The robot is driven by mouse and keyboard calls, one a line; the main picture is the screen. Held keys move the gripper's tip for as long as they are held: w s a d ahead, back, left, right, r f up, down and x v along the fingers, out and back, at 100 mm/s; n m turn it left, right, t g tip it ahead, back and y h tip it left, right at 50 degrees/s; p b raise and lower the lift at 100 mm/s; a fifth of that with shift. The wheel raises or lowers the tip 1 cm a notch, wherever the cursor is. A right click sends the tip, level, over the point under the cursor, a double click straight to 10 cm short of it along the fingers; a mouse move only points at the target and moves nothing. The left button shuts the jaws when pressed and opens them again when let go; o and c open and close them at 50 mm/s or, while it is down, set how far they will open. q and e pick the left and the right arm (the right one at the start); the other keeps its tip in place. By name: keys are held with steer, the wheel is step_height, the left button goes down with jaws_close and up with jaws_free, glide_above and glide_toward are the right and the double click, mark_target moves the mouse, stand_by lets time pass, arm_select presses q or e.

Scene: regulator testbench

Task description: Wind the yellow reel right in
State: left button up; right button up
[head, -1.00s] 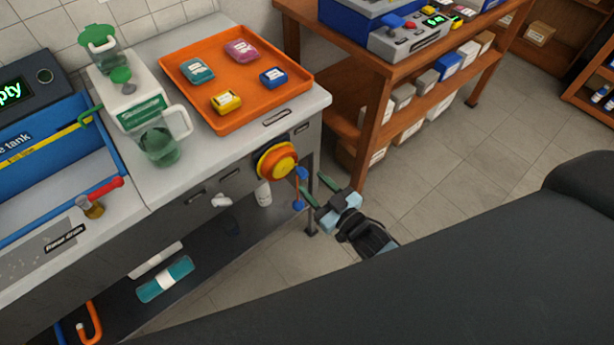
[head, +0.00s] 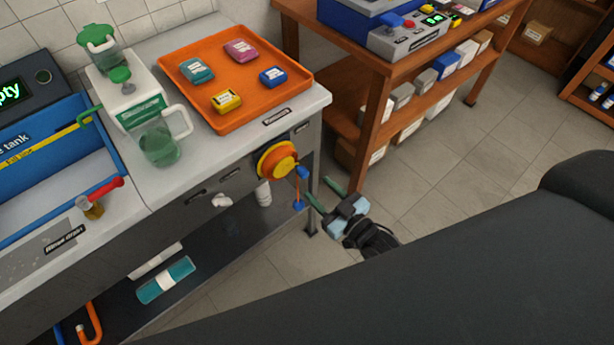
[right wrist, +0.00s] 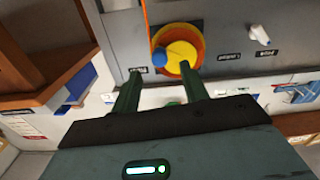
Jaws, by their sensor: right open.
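The yellow reel (head: 281,160), with an orange rim, is mounted on the grey bench front near its right corner. In the right wrist view the yellow reel (right wrist: 180,56) lies just beyond my fingertips. A blue knob (right wrist: 159,57) sits at its edge; the blue knob (head: 303,173) also shows in the head view. An orange cord (right wrist: 146,14) runs from the reel; a blue end piece (head: 298,205) hangs below it. My right gripper (head: 320,192) is open and empty, just right of the reel. Its fingers (right wrist: 161,82) stand apart, short of the knob. My left gripper is not in view.
An orange tray (head: 236,119) with several small coloured packs lies on the bench above the reel. A wooden shelf table (head: 374,125) stands close to the right of my gripper. White labelled knobs (right wrist: 260,34) sit on the same panel. Tiled floor is clear at right.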

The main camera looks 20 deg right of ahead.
mark_target(306, 177)
steer(key=x, duration=0.7)
jaws_close()
stand_by(0.3)
steer(key=shift+f, duration=0.1)
